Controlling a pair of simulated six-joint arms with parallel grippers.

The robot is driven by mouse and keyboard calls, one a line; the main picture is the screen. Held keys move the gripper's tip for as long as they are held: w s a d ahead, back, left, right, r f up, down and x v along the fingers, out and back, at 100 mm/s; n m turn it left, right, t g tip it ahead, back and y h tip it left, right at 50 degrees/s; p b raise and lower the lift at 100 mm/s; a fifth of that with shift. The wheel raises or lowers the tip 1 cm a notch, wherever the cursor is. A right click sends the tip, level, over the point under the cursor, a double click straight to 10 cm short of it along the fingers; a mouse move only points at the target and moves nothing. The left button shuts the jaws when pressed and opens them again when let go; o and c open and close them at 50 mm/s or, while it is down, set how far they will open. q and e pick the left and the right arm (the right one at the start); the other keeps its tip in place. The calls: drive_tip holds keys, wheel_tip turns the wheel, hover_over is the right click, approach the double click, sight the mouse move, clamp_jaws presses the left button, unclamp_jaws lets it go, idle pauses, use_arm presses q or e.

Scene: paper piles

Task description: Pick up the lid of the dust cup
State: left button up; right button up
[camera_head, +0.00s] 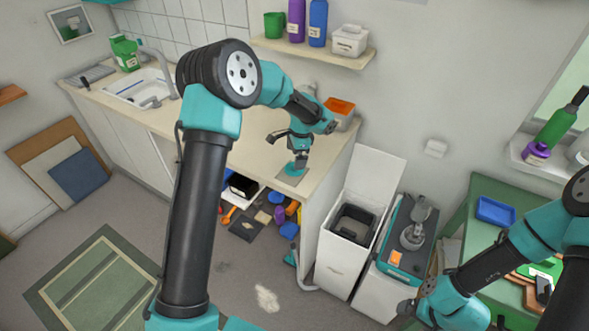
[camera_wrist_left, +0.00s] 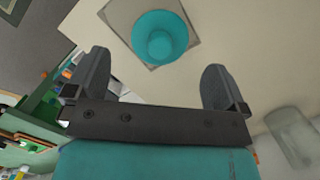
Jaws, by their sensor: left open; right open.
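A round teal lid (camera_head: 294,169) with a raised knob lies on the counter near its front right corner. In the left wrist view the lid (camera_wrist_left: 160,38) rests on a pale square patch, ahead of the fingertips. My left gripper (camera_head: 287,143) hangs just above the lid, open and empty. In its wrist view the two dark fingers (camera_wrist_left: 155,70) are spread wide, with the knob between them and a little ahead. My right gripper (camera_head: 408,303) is low at the lower right, open, partly hidden by its own arm. I cannot pick out the dust cup itself for sure.
An orange-topped box (camera_head: 340,107) stands behind on the counter (camera_head: 250,160). A shelf (camera_head: 320,52) hangs above. A green table (camera_head: 480,215) is at right.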

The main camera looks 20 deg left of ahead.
sight(289, 169)
use_arm(q)
drive_tip(key=f, duration=0.5)
drive_tip(key=shift+s+a, duration=0.1)
drive_tip(key=shift+a, duration=0.1)
drive_tip(key=c, duration=0.8)
